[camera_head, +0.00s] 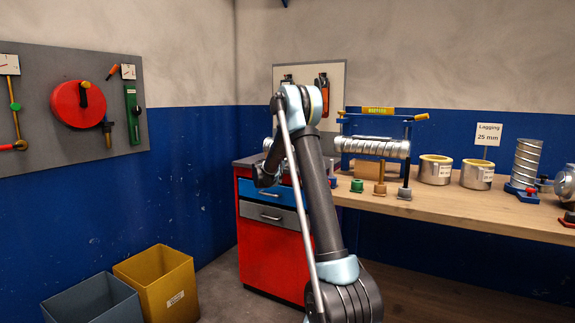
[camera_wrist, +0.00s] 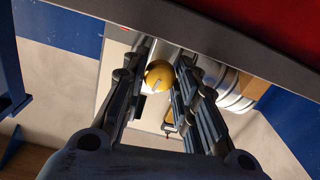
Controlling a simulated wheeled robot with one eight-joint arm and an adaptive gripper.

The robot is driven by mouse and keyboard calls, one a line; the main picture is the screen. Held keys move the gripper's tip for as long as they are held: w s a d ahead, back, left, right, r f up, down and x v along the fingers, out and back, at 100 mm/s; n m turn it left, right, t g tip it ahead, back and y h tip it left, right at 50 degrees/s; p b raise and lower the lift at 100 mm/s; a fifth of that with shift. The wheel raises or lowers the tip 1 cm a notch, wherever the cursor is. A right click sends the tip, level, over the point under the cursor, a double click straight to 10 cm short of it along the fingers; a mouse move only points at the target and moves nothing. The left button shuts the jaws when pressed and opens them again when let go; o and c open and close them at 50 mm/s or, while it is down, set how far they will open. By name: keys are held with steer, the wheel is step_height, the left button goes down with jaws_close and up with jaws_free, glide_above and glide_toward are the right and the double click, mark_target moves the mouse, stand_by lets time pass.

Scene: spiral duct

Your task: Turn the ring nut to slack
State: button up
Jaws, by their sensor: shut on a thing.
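In the wrist view my gripper (camera_wrist: 163,62) has its two dark fingers on either side of a yellow round piece (camera_wrist: 159,76) with a pale mark on its face. I take this piece to be the ring nut, and the fingers are closed on it. The fingers hide its sides. In the head view my arm covers the gripper's contact and I cannot make out the ring nut.
The wooden bench (camera_head: 470,215) carries lagging rolls (camera_head: 434,170), an upright spiral duct (camera_head: 526,160) and small coloured pieces (camera_head: 357,186). A red drawer cabinet (camera_head: 268,250) stands at its left end. Bins (camera_head: 158,285) stand on the floor. A grey panel (camera_head: 50,100) hangs on the left wall.

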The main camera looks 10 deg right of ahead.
steer(key=o, duration=1)
steer(key=shift+o, duration=0.2)
steer(key=v, duration=1.2)
